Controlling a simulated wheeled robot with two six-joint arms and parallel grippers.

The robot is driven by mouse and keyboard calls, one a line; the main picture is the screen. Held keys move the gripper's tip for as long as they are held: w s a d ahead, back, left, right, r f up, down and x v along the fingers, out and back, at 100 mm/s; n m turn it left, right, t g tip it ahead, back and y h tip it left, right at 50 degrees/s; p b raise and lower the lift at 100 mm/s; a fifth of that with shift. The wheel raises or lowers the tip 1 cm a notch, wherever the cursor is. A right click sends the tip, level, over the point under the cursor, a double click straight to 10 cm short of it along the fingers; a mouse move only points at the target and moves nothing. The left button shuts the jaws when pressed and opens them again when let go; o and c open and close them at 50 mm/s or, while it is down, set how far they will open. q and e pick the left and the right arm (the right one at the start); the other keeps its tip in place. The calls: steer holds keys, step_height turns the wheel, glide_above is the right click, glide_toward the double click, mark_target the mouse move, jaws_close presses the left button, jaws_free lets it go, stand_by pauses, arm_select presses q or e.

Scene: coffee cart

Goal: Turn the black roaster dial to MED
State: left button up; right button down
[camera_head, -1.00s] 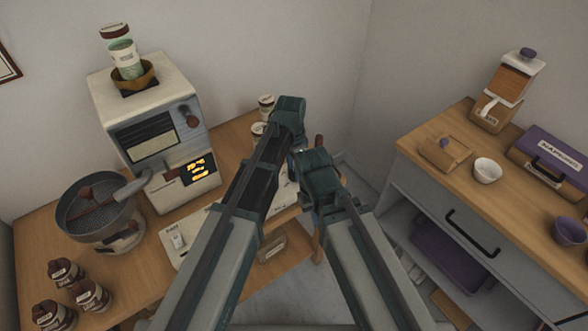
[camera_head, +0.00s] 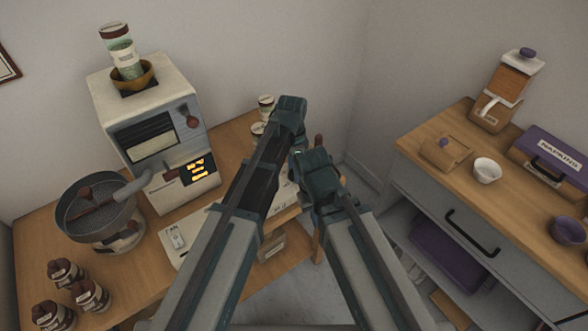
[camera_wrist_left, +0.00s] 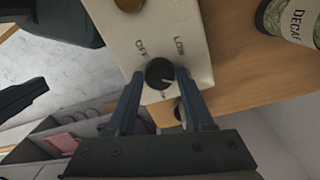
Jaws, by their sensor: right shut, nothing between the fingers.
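The black roaster dial (camera_wrist_left: 160,74) sits on a pale panel (camera_wrist_left: 128,28), with OFF at its upper left and LOW at its upper right; lettering below it is mostly hidden. Its light pointer line points right and slightly down. My left gripper (camera_wrist_left: 160,77) is open around the dial, one finger on each side; I cannot tell whether they touch it. In the head view my left gripper (camera_head: 288,108) hides the dial. My right gripper (camera_head: 314,162) is shut and empty, beside and below the left one.
A white roaster (camera_head: 165,95) with a lit display (camera_head: 198,170) stands on the left table, next to a round cooling tray (camera_head: 95,208). Several brown bottles stand front left. A DECAF container (camera_wrist_left: 287,25) is near the panel. A cabinet (camera_head: 480,200) stands right.

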arm_select(q)
steer(key=o, duration=0.3)
steer(key=shift+r, duration=0.15)
step_height(320, 180, up, 14)
steer(key=p, duration=1.4)
steer(key=shift+w+a+f, duration=0.15)
steer(key=shift+w+f, duration=0.05)
steer(key=shift+w, duration=0.25)
steer(key=s+a+n+t, duration=0.2)
steer(key=s+a+n, duration=1.15)
steer(key=a, duration=0.25)
steer(key=s+d+m+g+y, duration=0.1)
steer(key=s+d+m, duration=0.2)
steer(key=d, duration=0.7)
steer(key=shift+s+d, duration=0.25)
steer(key=shift+s, duration=0.6)
